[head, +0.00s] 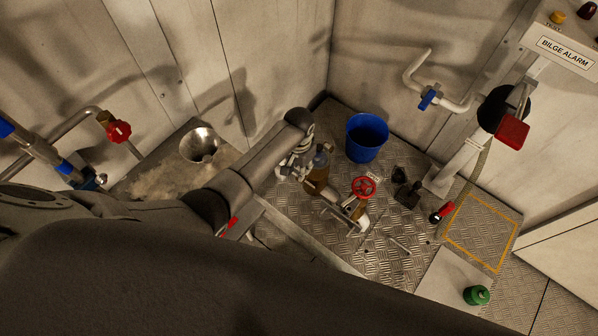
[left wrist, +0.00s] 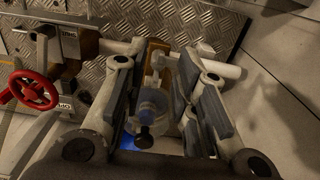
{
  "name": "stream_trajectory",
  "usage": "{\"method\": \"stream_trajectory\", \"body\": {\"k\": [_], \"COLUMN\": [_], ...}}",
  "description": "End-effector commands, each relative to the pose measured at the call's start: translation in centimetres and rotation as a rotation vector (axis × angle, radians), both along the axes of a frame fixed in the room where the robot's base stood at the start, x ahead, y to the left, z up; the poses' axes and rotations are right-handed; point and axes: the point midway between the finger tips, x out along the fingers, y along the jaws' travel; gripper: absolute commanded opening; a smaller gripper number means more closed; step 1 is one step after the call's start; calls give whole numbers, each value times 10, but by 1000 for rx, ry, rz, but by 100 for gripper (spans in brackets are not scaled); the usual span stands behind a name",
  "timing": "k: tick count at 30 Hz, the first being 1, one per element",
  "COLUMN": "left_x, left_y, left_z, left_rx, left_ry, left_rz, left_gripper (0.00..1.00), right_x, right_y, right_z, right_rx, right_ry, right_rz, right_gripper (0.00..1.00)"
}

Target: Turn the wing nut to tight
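My left gripper (head: 298,168) reaches down from the left to a strainer-like fitting with an amber body (head: 316,184) on the pipework. In the left wrist view, the fingers of the left gripper (left wrist: 162,95) stand apart, one on each side of the fitting's grey round top (left wrist: 152,103). A small dark knob-like part (left wrist: 145,133) shows at the near end of that top. I cannot make out the wing nut's shape clearly or tell whether the fingers touch it. My right gripper is not in view.
A red handwheel (head: 363,188) sits on the pipe beside the fitting; it also shows in the left wrist view (left wrist: 34,90). A blue bucket (head: 367,137) stands behind. A dark object (head: 407,193) and a green container (head: 476,295) are to the right on the floor.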

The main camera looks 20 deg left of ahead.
Motion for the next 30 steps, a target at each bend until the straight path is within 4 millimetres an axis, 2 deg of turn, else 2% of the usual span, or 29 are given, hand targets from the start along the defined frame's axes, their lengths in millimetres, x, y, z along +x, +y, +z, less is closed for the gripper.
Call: {"method": "stream_trajectory", "body": {"k": [3, 7, 19, 20, 26, 30], "left_x": [0, 0, 0, 0, 0, 0], "left_y": [-1, 0, 0, 0, 0, 0], "left_z": [-16, -26, -31, -31, -31, -31], "left_rx": [-1, 0, 0, 0, 0, 0], "left_ry": [1, 1, -1, -1, -1, -1], "left_rz": [-1, -1, 0, 0, 0, -1], "left_gripper": [27, 27, 27, 26, 0, 0], "right_x": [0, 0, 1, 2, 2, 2], "right_y": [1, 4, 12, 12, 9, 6], "right_z": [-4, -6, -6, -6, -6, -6], "right_rx": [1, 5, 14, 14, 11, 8], "right_ry": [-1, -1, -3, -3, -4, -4], "right_rz": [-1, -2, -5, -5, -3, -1], "right_gripper": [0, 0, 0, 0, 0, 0]}}
